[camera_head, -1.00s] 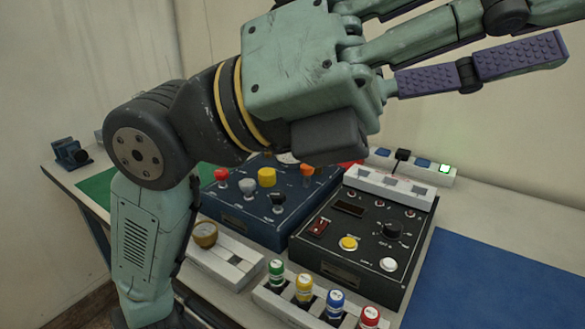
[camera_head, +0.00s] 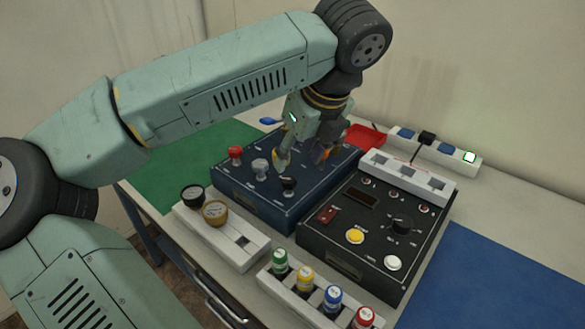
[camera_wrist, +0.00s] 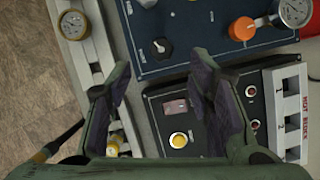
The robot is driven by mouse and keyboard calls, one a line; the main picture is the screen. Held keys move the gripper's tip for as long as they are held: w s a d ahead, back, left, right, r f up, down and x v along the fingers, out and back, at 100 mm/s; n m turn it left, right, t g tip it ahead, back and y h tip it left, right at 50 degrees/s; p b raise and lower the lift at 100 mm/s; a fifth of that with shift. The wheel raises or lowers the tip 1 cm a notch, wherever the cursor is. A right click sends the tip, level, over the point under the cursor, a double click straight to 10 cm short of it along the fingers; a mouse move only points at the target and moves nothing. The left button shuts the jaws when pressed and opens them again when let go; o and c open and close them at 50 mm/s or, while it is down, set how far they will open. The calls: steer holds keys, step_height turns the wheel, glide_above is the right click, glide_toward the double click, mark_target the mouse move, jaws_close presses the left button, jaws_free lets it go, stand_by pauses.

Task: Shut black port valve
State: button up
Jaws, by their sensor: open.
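The black port valve is a small black knob (camera_head: 288,184) with a pale pointer, at the front right of the blue panel (camera_head: 262,205). In the wrist view the black knob (camera_wrist: 160,46) shows between and beyond my fingertips, on the blue panel (camera_wrist: 195,38). My gripper (camera_head: 303,153) is over the blue panel, behind the black knob in the head view, pointing down. In the wrist view my gripper (camera_wrist: 160,75) is open, its purple pads wide apart with nothing between them. It partly hides the knobs at the panel's back.
Red (camera_head: 235,152) and grey (camera_head: 260,167) knobs stand near the black one. An orange knob (camera_wrist: 242,28) and a gauge (camera_wrist: 293,12) sit to its right. The black control box (camera_head: 375,225) adjoins on the right. Bottles stand in a front rack (camera_head: 285,297). The blue mat (camera_head: 490,275) is clear.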

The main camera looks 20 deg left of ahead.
mark_target(288, 179)
steer(key=p+x, duration=0.1)
steer(key=x, duration=0.6)
steer(key=shift+w+f+p, duration=0.1)
steer(key=shift+f+p, duration=0.2)
steer(key=shift+p, duration=0.1)
steer(key=shift+c, duration=0.2)
jaws_close()
